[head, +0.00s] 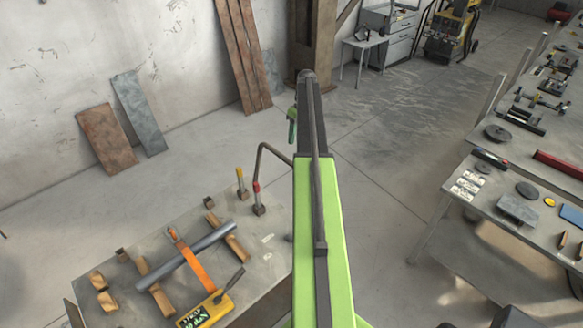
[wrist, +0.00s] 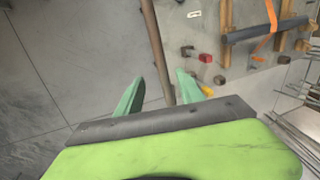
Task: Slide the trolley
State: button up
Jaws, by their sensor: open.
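I cannot pick out a trolley with certainty in either view. My gripper (wrist: 160,77) is open, with its two green fingers apart in the wrist view. A brown rod (wrist: 154,45) runs down the picture towards the gap between them; I cannot tell whether they touch. In the head view a bent dark rod (head: 261,158) rises beside the left workbench (head: 262,262) and passes behind my arm. The green gripper (head: 292,125) shows partly at the left of my arm's far end. My arm hides the floor behind it.
A grey pipe (head: 190,256) lies across wooden blocks on the left workbench, with an orange strap (head: 192,266) and a yellow device (head: 204,311). A long workbench (head: 465,213) with tools stands at right. Planks lean on the back wall. Floor between the benches is clear.

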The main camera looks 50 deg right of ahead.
aim_at(292, 162)
jog(key=f+b, duration=0.3)
jog(key=f, duration=0.1)
jog(key=a+f+b, duration=0.1)
jog(key=f+b, duration=0.3)
jog(key=a+f+b, duration=0.1)
jog(key=f+b, duration=0.2)
jog(key=f, duration=0.1)
jog(key=shift+w+a+f+b, duration=0.1)
jog(key=shift+a+f+b, duration=0.1)
jog(key=shift+b, duration=0.15)
jog(key=shift+r, duration=0.1)
jog(key=shift+r, duration=0.1)
grip_shut()
jog(key=shift+a, duration=0.1)
dwell(0.3)
